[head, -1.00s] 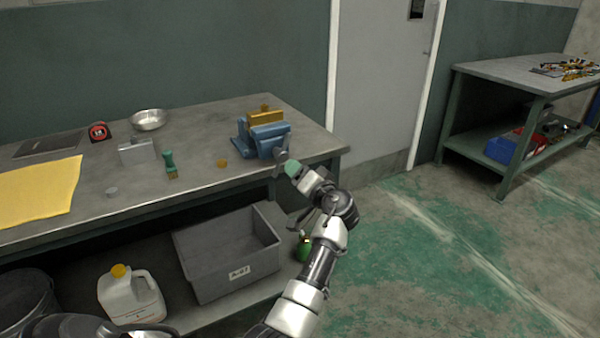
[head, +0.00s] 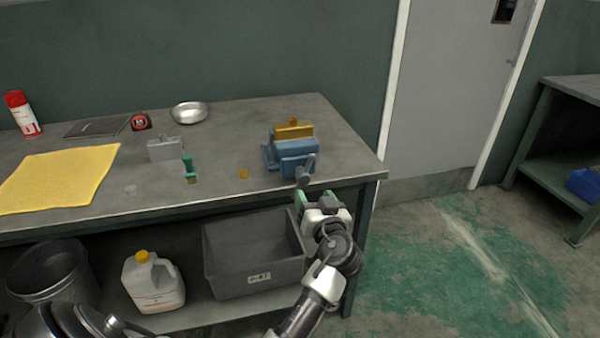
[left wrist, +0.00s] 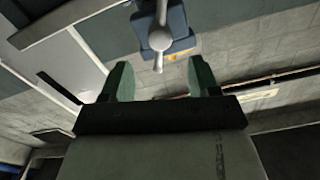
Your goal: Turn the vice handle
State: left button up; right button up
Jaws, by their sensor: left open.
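The vice (head: 290,150) has a blue body with a gold-coloured block at its top. It stands at the right front corner of the workbench (head: 340,165). Its grey handle (head: 306,168) sticks out at the front edge, slanting upright. My left gripper (head: 314,200) is just below and in front of the handle, with green fingers. In the left wrist view, the fingers (left wrist: 160,78) are spread apart and empty. The handle (left wrist: 160,40) with its round hub lies ahead, centred between them but beyond the tips. My right gripper is not in view.
A green-handled brush (head: 189,168), a grey metal can (head: 165,149), a steel bowl (head: 189,112) and a yellow cloth (head: 60,178) are on the bench. A grey crate (head: 250,255) and a white jug (head: 153,285) stand on the lower shelf. Floor right of the bench is clear.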

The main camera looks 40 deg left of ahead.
aim_at(305, 182)
pick_arm(q)
jog(key=p+x, duration=0.1)
jog(key=x, duration=0.7)
jog(key=shift+w+a, duration=0.25)
jog(key=shift+a, duration=0.1)
jog(key=c, duration=0.9)
jog(key=shift+m, duration=0.5)
jog(key=m, duration=0.6)
jog(key=shift+f+m+p, duration=0.1)
jog(key=shift+m+p, duration=0.3)
jog(key=m+p, duration=0.1)
jog(key=m, duration=0.3)
jog(key=shift+p, duration=0.35)
jog(key=shift+d+f+m+p, duration=0.15)
jog(key=shift+m+p, duration=1.05)
jog(key=shift+m, duration=1.6)
